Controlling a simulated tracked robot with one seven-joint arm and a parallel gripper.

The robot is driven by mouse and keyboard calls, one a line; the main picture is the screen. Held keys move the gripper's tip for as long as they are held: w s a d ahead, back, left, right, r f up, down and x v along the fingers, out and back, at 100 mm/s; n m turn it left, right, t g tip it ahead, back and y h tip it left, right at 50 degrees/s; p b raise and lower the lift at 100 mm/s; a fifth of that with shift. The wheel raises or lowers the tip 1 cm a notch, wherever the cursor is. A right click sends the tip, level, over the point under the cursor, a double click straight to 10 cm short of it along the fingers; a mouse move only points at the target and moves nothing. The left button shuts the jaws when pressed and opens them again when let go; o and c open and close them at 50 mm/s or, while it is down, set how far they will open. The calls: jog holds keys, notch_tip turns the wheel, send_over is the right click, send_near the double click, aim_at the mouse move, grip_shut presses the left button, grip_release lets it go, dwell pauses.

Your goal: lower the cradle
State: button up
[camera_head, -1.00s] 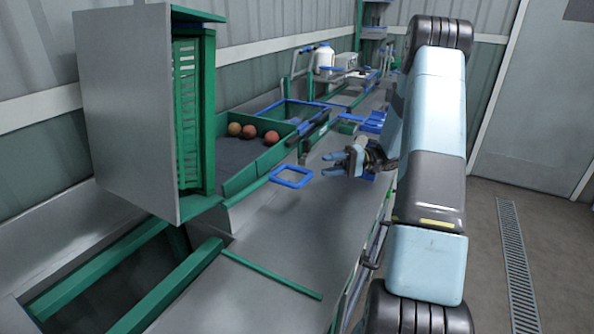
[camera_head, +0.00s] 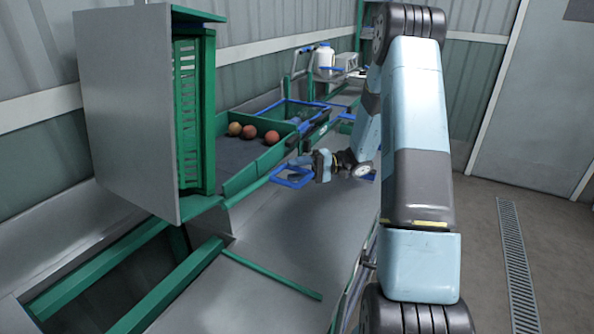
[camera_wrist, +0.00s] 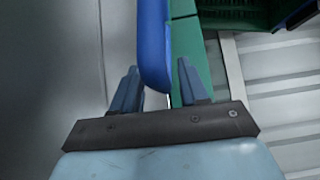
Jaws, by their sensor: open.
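A blue square loop (camera_head: 289,183), like a handle, stands out from the side of the green-walled bin. My gripper (camera_head: 300,161) is at this loop, with its fingers over the loop's far side. In the wrist view a blue bar (camera_wrist: 153,45) reaches between the two open fingers of my gripper (camera_wrist: 160,80), and I see space on both sides of it. A tall grey panel with a green slatted frame (camera_head: 190,110) stands upright at the left; it may be the cradle, but I cannot tell for sure.
Green rails (camera_head: 170,285) border an opening at the lower left. A thin green bar (camera_head: 270,275) lies across the grey surface. A white jug (camera_head: 323,58) stands at the back.

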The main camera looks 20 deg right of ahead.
grip_shut()
dwell(0.5)
